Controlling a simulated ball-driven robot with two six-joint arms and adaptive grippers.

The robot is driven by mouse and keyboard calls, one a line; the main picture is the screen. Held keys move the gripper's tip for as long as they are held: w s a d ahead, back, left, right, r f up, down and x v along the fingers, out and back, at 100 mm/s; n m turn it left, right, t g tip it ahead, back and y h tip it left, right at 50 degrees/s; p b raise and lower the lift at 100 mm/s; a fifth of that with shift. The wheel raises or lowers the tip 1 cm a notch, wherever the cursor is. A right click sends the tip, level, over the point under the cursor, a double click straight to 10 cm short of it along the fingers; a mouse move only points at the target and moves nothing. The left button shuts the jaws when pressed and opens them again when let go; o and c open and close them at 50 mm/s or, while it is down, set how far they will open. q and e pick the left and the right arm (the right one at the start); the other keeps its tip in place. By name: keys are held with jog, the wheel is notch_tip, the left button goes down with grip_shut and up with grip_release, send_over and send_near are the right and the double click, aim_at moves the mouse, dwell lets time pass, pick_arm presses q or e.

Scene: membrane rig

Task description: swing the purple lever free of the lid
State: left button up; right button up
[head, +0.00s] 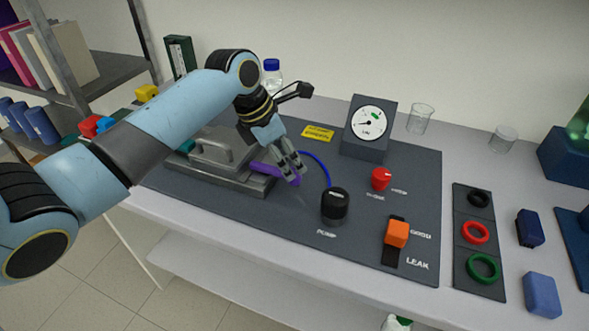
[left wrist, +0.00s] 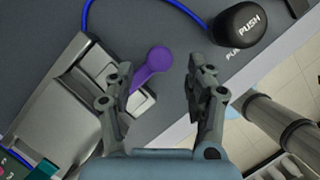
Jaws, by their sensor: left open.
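The grey metal lid (head: 197,157) with a raised handle sits on its base at the left of the dark rig board. The purple lever (head: 262,169) is at the lid's right end, partly covered by my gripper. In the left wrist view the lever (left wrist: 153,65) has a round knob that points away from the grey housing over the dark board. My left gripper (head: 293,177) is open at the lever. In the left wrist view the gripper (left wrist: 160,74) has one finger over the lever's inner part and the other clear to the right. Contact cannot be told.
A black PUSH pump knob (head: 335,206) with a blue tube (head: 322,163) stands close right of the gripper. A gauge box (head: 367,145), a red knob (head: 381,179) and an orange-handled switch (head: 397,233) are further right. A bottle (head: 272,77) stands behind my arm.

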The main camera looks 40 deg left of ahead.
aim_at(294, 170)
pick_arm(q)
jog(key=shift+x, duration=2.35)
jog(key=shift+c, duration=0.4)
grip_shut()
